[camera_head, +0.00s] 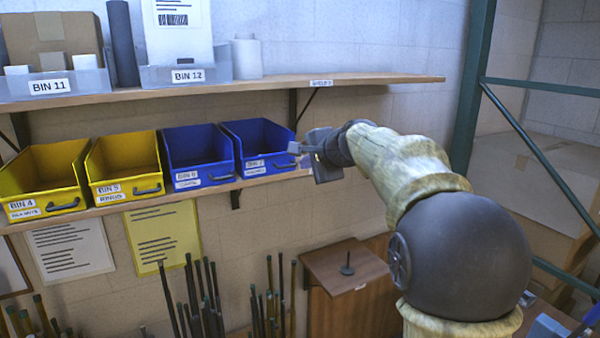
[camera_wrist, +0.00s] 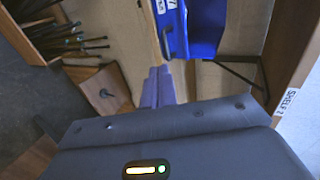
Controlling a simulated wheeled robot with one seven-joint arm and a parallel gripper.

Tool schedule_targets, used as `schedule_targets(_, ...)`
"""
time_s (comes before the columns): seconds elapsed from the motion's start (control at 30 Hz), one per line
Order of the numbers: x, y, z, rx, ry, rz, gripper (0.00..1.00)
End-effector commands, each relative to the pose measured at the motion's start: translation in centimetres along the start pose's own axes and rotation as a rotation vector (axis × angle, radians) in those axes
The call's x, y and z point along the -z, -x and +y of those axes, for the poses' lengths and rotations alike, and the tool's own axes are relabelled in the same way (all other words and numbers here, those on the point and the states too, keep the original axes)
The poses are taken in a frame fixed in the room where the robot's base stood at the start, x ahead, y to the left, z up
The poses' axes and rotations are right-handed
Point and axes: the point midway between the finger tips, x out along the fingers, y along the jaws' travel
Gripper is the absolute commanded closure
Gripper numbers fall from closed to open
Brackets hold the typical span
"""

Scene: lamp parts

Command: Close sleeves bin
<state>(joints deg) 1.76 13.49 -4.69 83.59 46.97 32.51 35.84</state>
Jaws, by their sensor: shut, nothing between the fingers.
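Two blue open-topped bins stand side by side on the lower shelf. The right one, bin 7 (camera_head: 256,157), has a front handle and a small second label that I cannot read surely as sleeves. The left one is bin 6 (camera_head: 198,163). My gripper (camera_head: 296,148) is just right of bin 7, by its front right corner, with its fingers shut and empty. In the wrist view, the shut fingers (camera_wrist: 158,88) point toward the shelf front, and bin 7 (camera_wrist: 205,28) is above them, apart in the picture. Contact is not clear.
Yellow bin 5 (camera_head: 125,168) and bin 4 (camera_head: 45,182) stand left on the lower shelf (camera_head: 105,210). An upper shelf (camera_head: 350,79) with bins 11 and 12 hangs above. Upright rods (camera_head: 205,300) and a wooden cabinet (camera_head: 345,262) stand below. A green rack post (camera_head: 473,85) is right.

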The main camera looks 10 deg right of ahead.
Motion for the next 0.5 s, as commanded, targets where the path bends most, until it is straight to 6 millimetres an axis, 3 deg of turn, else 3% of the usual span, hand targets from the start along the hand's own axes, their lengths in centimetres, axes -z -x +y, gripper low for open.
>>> schedule_targets(0.3,0.3,5.6,0.2,0.001,-0.002,0.004,1.00)
schedule_targets(0.5,0.3,6.7,0.1,-0.001,-0.003,0.004,1.00)
